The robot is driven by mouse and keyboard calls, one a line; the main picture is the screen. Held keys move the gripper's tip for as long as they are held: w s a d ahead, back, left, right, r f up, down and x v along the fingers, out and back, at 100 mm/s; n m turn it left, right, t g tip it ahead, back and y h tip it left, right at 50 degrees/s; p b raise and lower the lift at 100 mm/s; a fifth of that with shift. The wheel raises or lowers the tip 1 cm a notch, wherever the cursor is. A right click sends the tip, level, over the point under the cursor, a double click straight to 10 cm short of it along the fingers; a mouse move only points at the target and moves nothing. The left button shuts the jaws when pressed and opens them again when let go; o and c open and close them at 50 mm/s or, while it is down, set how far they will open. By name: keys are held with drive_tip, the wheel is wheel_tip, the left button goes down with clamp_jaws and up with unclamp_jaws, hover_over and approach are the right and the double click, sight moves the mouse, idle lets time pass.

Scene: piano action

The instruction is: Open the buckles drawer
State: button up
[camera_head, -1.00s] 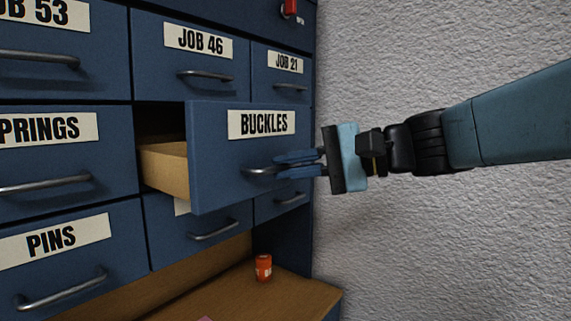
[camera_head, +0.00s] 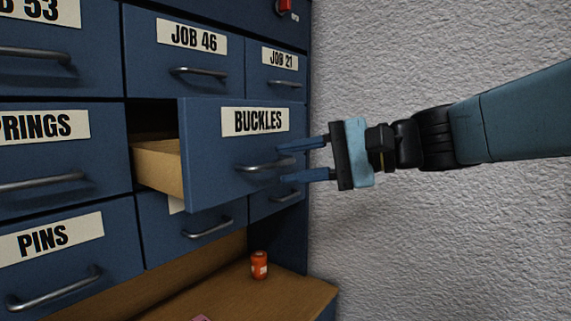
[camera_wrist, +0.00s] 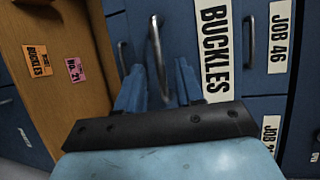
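The buckles drawer (camera_head: 215,153) is a blue drawer with a white BUCKLES label (camera_head: 255,121). It stands pulled out from the cabinet, and its wooden side (camera_head: 158,165) shows at the left. Its metal bar handle (camera_head: 265,165) is on the front. My gripper (camera_head: 308,160) is at the right of the handle, with its two blue fingers spread apart, one above and one below the handle's level. In the wrist view the handle (camera_wrist: 157,50) lies just beyond and between the open fingers (camera_wrist: 160,85). Nothing is held. The drawer's inside is mostly hidden.
Closed drawers labelled JOB 46 (camera_head: 185,60), JOB 21 (camera_head: 273,75) and PINS (camera_head: 60,265) surround it. An orange can (camera_head: 259,265) stands on the wooden ledge (camera_head: 285,295) below. A grey wall (camera_head: 420,240) is at the right.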

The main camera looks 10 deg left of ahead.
drive_tip(key=w+v, duration=0.1)
drive_tip(key=v, duration=1.1)
drive_tip(key=shift+s, duration=0.35)
drive_tip(key=shift+f, duration=0.1)
drive_tip(key=s+d+f+n+t+h, duration=0.1)
drive_tip(key=d+f+t+h, duration=0.3)
drive_tip(key=d+f+h, duration=1.1)
drive_tip(key=d+f, duration=0.3)
drive_tip(key=f, duration=0.2)
drive_tip(key=shift+s+d+n+h, duration=0.15)
drive_tip(key=shift+s+n+h, duration=0.15)
drive_tip(key=shift+s+h, duration=0.1)
